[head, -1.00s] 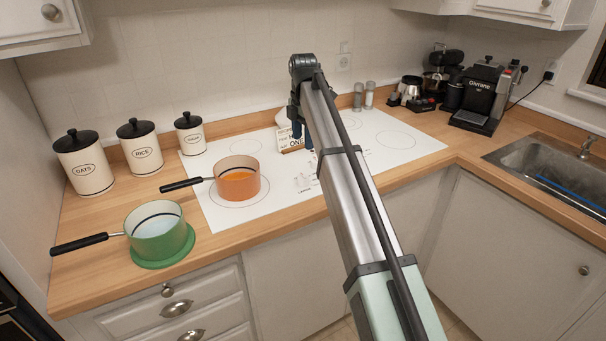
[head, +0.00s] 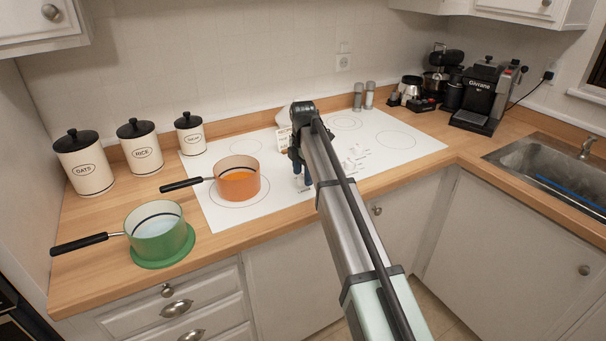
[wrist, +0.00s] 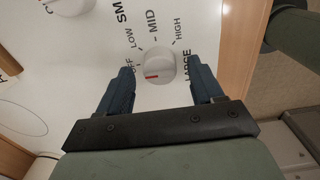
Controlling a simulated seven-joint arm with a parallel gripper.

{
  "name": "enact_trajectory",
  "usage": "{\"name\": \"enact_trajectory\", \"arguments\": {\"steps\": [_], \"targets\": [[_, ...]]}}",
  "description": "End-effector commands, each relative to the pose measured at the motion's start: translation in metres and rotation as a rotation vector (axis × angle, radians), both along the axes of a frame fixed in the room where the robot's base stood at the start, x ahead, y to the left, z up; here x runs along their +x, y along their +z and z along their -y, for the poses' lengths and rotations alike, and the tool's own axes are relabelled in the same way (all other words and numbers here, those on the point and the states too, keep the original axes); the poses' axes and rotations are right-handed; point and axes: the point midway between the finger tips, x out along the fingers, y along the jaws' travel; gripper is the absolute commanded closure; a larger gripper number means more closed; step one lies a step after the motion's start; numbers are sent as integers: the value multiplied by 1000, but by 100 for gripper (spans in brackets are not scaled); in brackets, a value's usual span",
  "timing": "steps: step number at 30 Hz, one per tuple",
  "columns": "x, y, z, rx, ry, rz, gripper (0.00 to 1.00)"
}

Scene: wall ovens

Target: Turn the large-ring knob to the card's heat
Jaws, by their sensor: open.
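In the wrist view a round pale knob (wrist: 159,65) with a red mark on its lower side stands on the white hob by the printed word LARGE. OFF, LOW, MID and HIGH are printed around it. My gripper (wrist: 163,78) is open, one dark blue finger on each side of the knob; I cannot tell whether they touch it. In the head view my gripper (head: 301,170) is over the hob's front middle, partly hidden by my arm. The card (head: 284,139) stands behind it, mostly covered, its text unreadable.
A second knob (wrist: 68,5) is at the wrist view's top edge. An orange pot (head: 238,187) stands on the hob (head: 225,219), left of my gripper. A green pot (head: 160,240) stands on the counter. The hob's right side is clear.

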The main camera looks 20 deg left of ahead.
Motion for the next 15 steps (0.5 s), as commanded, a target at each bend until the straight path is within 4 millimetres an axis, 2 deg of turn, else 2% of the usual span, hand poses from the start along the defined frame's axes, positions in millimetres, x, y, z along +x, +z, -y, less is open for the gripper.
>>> {"name": "enact_trajectory", "arguments": {"steps": [11,15], "targets": [[0,-6,0,1,0,1,34],[0,-6,0,0,0,0,44]]}}
